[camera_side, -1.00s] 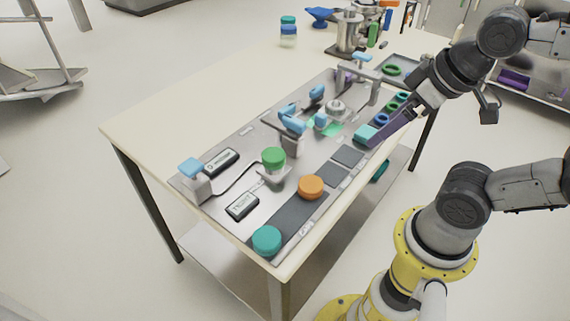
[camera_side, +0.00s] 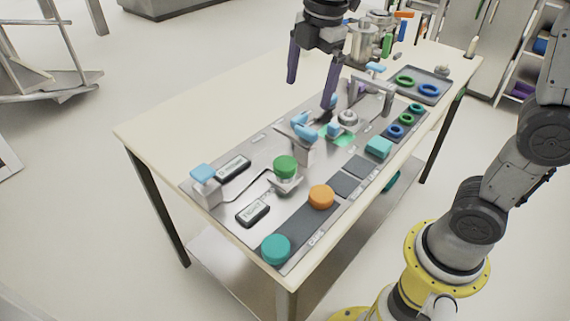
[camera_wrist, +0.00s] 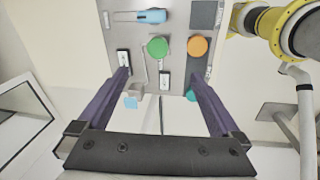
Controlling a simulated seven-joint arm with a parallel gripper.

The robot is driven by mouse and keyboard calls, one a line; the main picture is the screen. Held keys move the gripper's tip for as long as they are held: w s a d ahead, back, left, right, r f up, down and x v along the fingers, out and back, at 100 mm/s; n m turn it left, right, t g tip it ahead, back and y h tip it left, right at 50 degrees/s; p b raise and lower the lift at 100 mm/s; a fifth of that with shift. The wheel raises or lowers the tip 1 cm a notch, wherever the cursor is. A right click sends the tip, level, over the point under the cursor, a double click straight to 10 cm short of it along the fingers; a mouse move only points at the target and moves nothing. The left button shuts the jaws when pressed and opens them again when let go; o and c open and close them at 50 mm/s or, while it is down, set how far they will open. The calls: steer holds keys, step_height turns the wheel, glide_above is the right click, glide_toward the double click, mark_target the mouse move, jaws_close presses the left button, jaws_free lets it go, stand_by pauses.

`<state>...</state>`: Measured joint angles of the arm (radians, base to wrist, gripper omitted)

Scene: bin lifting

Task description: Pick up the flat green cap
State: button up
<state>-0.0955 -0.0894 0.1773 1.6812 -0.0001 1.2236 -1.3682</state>
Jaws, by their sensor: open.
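The green cap (camera_side: 285,167) sits on a small grey stand on the metal panel, raised a little above it. It also shows in the wrist view, round and in full view (camera_wrist: 157,47), beyond the fingertips. My gripper (camera_side: 310,93) is open and empty, with its purple fingers pointing down. In the side view it hangs above the table, farther back than the cap and apart from it. Both fingers also show in the wrist view (camera_wrist: 160,76), spread wide with nothing between them.
An orange cap (camera_side: 321,197) and a teal cap (camera_side: 276,249) sit on the dark strip along the panel's near edge. Blue-handled clamps (camera_side: 304,131) and a blue-topped post (camera_side: 204,178) stand up near the green cap. A tray (camera_side: 430,88) with rings lies at the back right.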

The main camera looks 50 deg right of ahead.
steer(key=w+a+f+g, duration=0.2)
steer(key=w+f, duration=0.2)
steer(key=f, duration=0.1)
glide_above(284, 163)
steer(key=shift+n, duration=0.3)
step_height(284, 163, down, 9)
steer(key=shift+d+r, duration=0.1)
steer(key=shift+d, duration=0.05)
steer(key=shift+f, duration=3)
